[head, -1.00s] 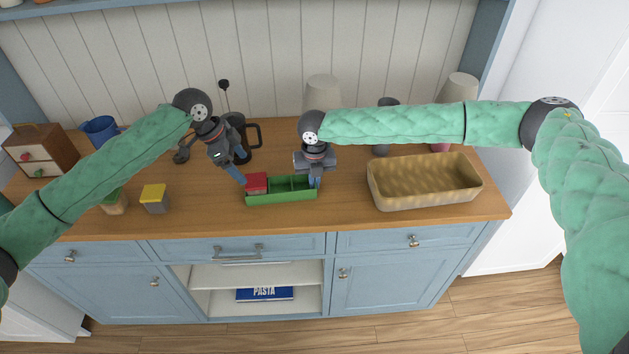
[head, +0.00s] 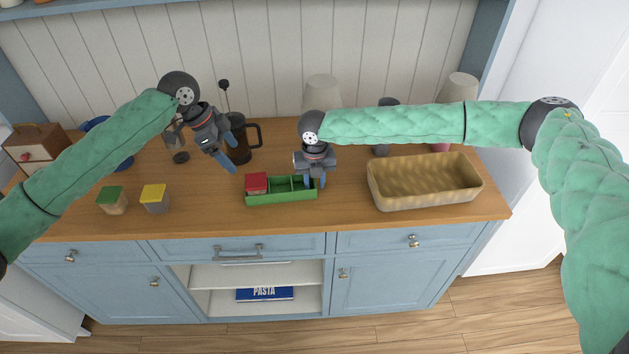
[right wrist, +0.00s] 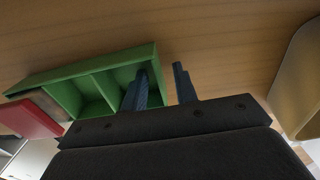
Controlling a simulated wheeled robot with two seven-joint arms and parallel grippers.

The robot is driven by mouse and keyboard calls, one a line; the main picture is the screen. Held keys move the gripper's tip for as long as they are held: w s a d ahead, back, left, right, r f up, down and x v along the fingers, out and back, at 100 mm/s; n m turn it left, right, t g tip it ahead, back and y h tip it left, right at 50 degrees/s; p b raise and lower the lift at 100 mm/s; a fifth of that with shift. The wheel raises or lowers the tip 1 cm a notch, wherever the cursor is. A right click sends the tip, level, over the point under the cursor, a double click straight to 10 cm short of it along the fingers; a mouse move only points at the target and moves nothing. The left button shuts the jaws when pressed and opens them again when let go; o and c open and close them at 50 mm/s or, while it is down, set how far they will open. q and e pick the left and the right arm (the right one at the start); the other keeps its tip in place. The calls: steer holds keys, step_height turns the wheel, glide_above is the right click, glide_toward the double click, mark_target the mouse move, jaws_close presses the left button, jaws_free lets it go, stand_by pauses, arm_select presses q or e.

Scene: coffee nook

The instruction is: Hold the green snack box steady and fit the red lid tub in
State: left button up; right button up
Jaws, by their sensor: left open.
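The green snack box (head: 283,196) lies on the counter, its long side across the picture. The red lid tub (head: 257,183) sits in its left compartment, lid above the rim; the other compartments look empty. In the right wrist view the box (right wrist: 100,65) and red lid (right wrist: 32,118) also show. My left gripper (head: 231,166) is open and empty, above and left of the box, apart from the tub. My right gripper (head: 315,182) is open at the box's right end. In the right wrist view its fingers (right wrist: 163,88) straddle the end wall, with a gap on the outer side.
A tan basket (head: 424,183) stands to the right. A green-lid tub (head: 112,201) and a yellow-lid tub (head: 155,199) stand at left. A dark mug-like vessel (head: 240,140) is behind my left gripper. Counter between the yellow-lid tub and the box is clear.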

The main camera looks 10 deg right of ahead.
steer(key=shift+r, duration=0.15)
step_height(320, 180, up, 12)
stand_by(0.4)
